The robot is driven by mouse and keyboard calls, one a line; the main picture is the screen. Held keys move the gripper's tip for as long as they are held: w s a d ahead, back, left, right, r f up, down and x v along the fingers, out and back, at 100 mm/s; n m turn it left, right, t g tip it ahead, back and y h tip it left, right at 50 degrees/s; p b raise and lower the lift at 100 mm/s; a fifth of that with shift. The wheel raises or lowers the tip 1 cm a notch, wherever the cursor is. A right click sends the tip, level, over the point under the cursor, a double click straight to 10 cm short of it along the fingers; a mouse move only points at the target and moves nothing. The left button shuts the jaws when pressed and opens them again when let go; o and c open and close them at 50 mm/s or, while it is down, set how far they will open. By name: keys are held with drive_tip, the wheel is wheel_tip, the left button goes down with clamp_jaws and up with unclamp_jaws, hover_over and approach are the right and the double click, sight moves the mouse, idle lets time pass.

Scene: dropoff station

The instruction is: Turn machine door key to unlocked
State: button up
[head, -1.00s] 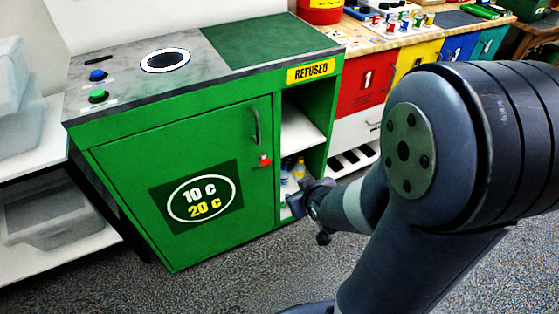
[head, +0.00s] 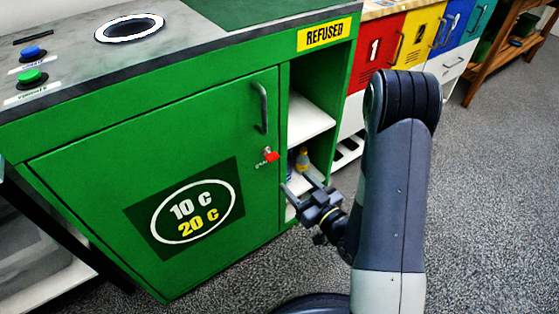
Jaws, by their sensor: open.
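The green machine door (head: 90,190) is closed and bears a dark sign reading 10 C and 20 C. A small red key (head: 271,155) sits in its lock near the door's right edge, below the dark handle (head: 263,108). The key's exact turn is too small to tell. My gripper (head: 296,188) is open and empty, below and to the right of the key and apart from it. Its fingers point left, in front of the cabinet's open shelf side.
Open shelves (head: 308,117) right of the door hold a small yellow-topped bottle (head: 303,158). A yellow REFUSED label (head: 324,34) is above. Blue (head: 32,52) and green (head: 32,77) buttons sit on the top. Coloured lockers (head: 374,50) stand at the right. Carpet floor is clear at right.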

drive_tip(key=x, duration=1)
drive_tip(key=shift+w+a, duration=0.2)
drive_tip(key=shift+c, duration=0.6)
drive_tip(key=c, duration=0.9)
drive_tip(key=shift+o, duration=0.2)
